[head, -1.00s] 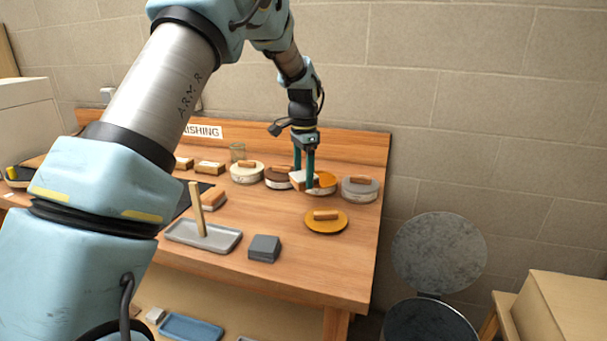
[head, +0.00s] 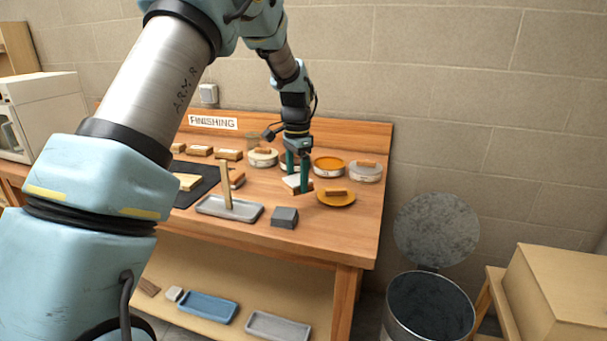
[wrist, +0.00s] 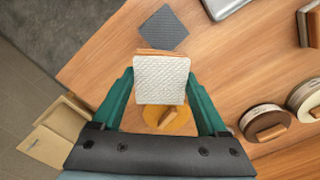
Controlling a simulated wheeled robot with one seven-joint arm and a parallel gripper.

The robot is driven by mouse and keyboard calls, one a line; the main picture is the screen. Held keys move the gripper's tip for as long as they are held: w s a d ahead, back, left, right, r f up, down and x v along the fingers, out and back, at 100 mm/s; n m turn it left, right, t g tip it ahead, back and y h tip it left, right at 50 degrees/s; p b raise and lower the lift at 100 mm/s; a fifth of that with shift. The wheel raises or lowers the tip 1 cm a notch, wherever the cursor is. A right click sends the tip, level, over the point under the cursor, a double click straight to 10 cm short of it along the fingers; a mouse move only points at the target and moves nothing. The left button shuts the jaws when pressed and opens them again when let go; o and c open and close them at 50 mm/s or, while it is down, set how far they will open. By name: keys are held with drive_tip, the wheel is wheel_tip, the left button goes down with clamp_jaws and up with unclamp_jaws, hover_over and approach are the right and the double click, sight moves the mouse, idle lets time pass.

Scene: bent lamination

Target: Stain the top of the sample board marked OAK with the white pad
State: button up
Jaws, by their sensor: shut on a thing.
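My gripper (head: 297,188) is shut on the white pad (head: 291,182), a white block with a wooden part, held above the right part of the bench. In the wrist view the pad's white textured face (wrist: 161,80) shows between the green fingers. A pale board (head: 187,182) lies on the black mat (head: 208,189), partly hidden by my arm. Several small blocks or boards (head: 230,154) stand at the back. Their markings are too small to read, so I cannot tell which is OAK. An open tin of orange stain (head: 328,163) stands right of my gripper.
An orange lid (head: 336,198) lies right of the gripper. A grey tray (head: 246,213) with an upright wooden stick and a grey block (head: 284,217) are in front. Tins with a cream lid (head: 263,156) and a grey lid (head: 366,170) stand behind. An open bin (head: 428,305) stands right.

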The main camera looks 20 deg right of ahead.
drive_tip(key=s+a+f+n, duration=0.1)
drive_tip(key=a+f+n, duration=0.3)
drive_tip(key=a, duration=0.8)
drive_tip(key=s+a+f+n, duration=0.2)
drive_tip(key=a+f+n, duration=0.3)
drive_tip(key=a, duration=0.7)
drive_tip(key=s+a+f+n, duration=0.2)
drive_tip(key=a+f+n, duration=0.2)
drive_tip(key=a, duration=0.9)
drive_tip(key=n, duration=0.3)
drive_tip(key=shift+s+f, duration=0.15)
drive_tip(key=shift+a, duration=0.1)
